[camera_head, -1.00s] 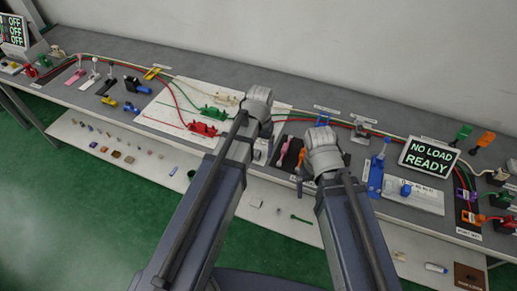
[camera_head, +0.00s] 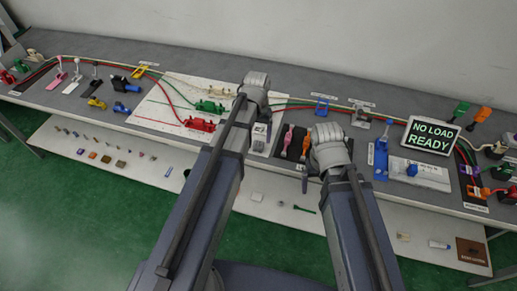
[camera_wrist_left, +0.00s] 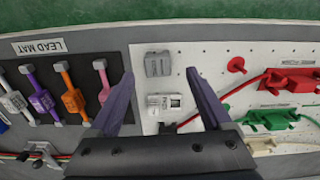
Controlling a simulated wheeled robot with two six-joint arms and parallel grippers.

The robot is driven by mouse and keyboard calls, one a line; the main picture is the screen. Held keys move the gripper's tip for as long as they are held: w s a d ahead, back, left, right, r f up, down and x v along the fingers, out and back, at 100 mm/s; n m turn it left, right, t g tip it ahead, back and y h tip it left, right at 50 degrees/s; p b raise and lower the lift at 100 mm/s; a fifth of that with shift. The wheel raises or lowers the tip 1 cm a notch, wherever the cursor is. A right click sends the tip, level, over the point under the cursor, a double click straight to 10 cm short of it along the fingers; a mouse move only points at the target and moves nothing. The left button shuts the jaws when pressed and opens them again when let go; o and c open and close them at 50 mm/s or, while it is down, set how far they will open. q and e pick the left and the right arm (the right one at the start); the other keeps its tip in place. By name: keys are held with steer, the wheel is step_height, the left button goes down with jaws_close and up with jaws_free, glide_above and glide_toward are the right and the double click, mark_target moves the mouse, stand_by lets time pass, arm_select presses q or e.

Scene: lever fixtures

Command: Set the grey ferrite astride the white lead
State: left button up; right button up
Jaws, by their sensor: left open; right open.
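The grey ferrite (camera_wrist_left: 158,64) is a small ribbed block on the white board. It lies between the fingertips of my open left gripper (camera_wrist_left: 160,73) in the left wrist view; I cannot tell the height gap. In the head view my left wrist (camera_head: 254,88) is above that area. The white lead (camera_wrist_left: 14,102) lies at the far left of the dark lead mat (camera_wrist_left: 85,125), beside purple, orange and pink leads. My right gripper (camera_head: 306,176) is open at the front of the lead mat, its fingers mostly hidden; its arm covers part of the mat.
A white block with a label (camera_wrist_left: 164,103) lies just behind the grey ferrite. Red (camera_wrist_left: 290,80) and green (camera_wrist_left: 270,120) fixtures stand on the board with wires running from them. A sign reading NO LOAD READY (camera_head: 434,138) stands at right. A lower shelf holds small parts.

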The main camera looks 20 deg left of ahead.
mark_target(258, 144)
arm_select(q)
steer(key=shift+d+f+b, duration=0.15)
steer(key=shift+f+b, duration=2.5)
steer(key=shift+r, duration=0.1)
jaws_close()
